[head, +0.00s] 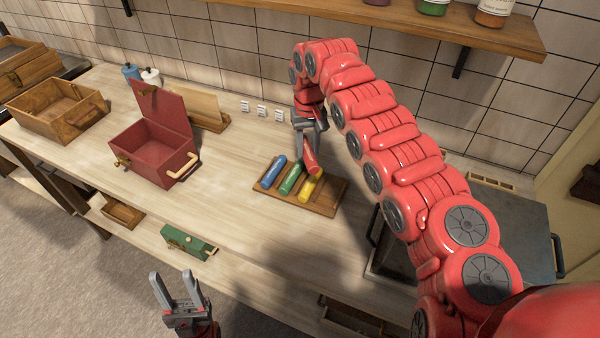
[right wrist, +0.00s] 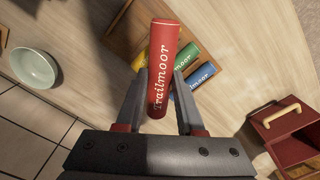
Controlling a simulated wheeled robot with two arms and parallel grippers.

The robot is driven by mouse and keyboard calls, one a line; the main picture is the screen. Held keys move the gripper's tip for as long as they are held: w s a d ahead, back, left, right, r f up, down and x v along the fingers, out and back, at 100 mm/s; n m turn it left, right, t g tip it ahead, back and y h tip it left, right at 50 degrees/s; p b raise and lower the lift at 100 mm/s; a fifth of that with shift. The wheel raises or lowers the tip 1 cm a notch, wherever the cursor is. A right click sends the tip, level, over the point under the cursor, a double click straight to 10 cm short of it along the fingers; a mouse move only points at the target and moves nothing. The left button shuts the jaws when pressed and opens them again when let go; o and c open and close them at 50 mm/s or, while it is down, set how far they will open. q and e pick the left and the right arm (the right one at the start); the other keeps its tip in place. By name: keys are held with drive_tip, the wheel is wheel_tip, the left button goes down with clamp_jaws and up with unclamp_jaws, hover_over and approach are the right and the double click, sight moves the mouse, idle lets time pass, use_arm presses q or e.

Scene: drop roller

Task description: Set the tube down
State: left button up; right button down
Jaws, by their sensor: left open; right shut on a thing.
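My right gripper (head: 311,142) is shut on a red tube (head: 311,163) and holds it over the right part of the wooden rack (head: 326,209). In the right wrist view the red tube (right wrist: 163,70), lettered "Trailmoor", stands between the fingers (right wrist: 158,98). A blue tube (head: 272,172), a green tube (head: 291,179) and a yellow tube (head: 311,187) lie side by side on the rack. Whether the red tube touches the rack or the yellow tube, I cannot tell. My left gripper (head: 181,290) is open and empty in front of the counter.
An open red box (head: 152,155) stands left of the rack, with a wooden box (head: 58,108) farther left. A green drawer (head: 188,243) is below the counter's front edge. A pale green bowl (right wrist: 34,68) shows in the right wrist view. The counter between red box and rack is clear.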

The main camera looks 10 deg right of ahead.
drive_tip(key=s+a+f+m+p, duration=0.2)
drive_tip(key=a+p, duration=0.3)
drive_tip(key=p, duration=0.3)
drive_tip(key=s+d+f+m+p, duration=0.3)
drive_tip(key=s+d+p, duration=0.1)
drive_tip(key=s, duration=0.4)
drive_tip(key=s+d+f+m+p, duration=0.2)
drive_tip(key=s+d+m+p, duration=0.1)
drive_tip(key=s, duration=0.5)
drive_tip(key=w, duration=0.2)
drive_tip(key=w+d+f+b, duration=0.1)
drive_tip(key=w, duration=0.1)
drive_tip(key=w+d+b, duration=0.1)
drive_tip(key=w, duration=0.2)
drive_tip(key=shift+f, duration=0.2)
drive_tip(key=b, duration=0.6)
hover_over(329, 193)
drive_tip(key=s, duration=0.1)
drive_tip(key=shift+s+a+f, duration=0.1)
drive_tip(key=shift+f, duration=0.3)
drive_tip(key=shift+w+r+b, duration=0.1)
drive_tip(key=shift+w+b, duration=0.2)
drive_tip(key=shift+w, duration=0.05)
drive_tip(key=shift+w+d+b, duration=0.2)
drive_tip(key=shift+w+b, duration=0.1)
drive_tip(key=shift+b, duration=0.15)
wheel_tip(329, 193, down, 3)
drive_tip(key=p, duration=0.3)
drive_tip(key=shift+s+r, duration=0.15)
drive_tip(key=shift+f, duration=0.2)
